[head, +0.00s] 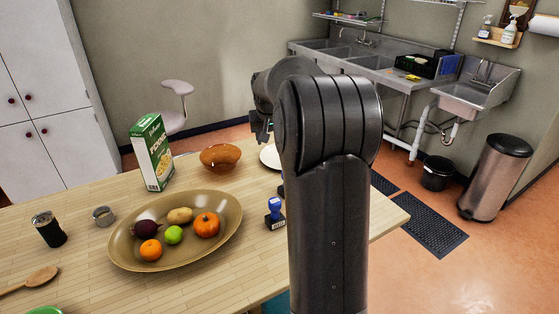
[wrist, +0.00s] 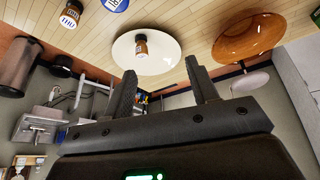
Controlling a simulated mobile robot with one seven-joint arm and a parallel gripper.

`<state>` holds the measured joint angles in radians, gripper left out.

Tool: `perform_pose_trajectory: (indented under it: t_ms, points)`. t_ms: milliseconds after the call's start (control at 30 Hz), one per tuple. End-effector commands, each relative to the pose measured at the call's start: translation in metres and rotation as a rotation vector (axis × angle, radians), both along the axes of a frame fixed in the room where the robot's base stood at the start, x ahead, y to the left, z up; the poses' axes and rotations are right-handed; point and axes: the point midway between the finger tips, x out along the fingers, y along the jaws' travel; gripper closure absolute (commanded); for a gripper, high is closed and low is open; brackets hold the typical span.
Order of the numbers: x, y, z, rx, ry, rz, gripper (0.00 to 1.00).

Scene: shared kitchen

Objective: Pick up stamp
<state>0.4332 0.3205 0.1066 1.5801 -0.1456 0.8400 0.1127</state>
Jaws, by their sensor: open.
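The stamp (head: 275,209) stands on the wooden table near its right side in the head view, just left of my arm. It has a blue handle and a dark base with pale lettering. My gripper (wrist: 160,66) is open and empty in the wrist view, its two fingers apart. In the head view my gripper (head: 262,130) is partly hidden by my arm, beyond and above the stamp, clear of it. A blue round shape at the top edge of the wrist view is cut off; I cannot tell if it is the stamp.
A wide bowl of fruit and vegetables (head: 120,252) is left of the stamp. A green carton (head: 152,152), an orange-brown bowl (head: 220,157) and a white plate (head: 270,157) stand farther back. In the wrist view a small labelled jar (wrist: 141,43) is on the white plate.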

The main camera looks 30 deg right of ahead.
Motion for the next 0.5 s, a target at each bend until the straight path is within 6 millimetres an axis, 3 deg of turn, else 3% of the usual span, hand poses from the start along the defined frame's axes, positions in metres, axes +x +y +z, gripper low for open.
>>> perform_pose_trajectory:
  t_ms: [33,200,333,500]
  points:
    - [0.011,-0.018,-0.014,0.005,0.006,-0.020,0.46]
    - [0.036,-0.061,-0.045,0.015,0.009,-0.067,0.46]
    - [0.045,-0.079,-0.059,0.019,0.010,-0.088,0.46]
    - [0.050,-0.088,-0.070,0.020,0.010,-0.096,0.46]
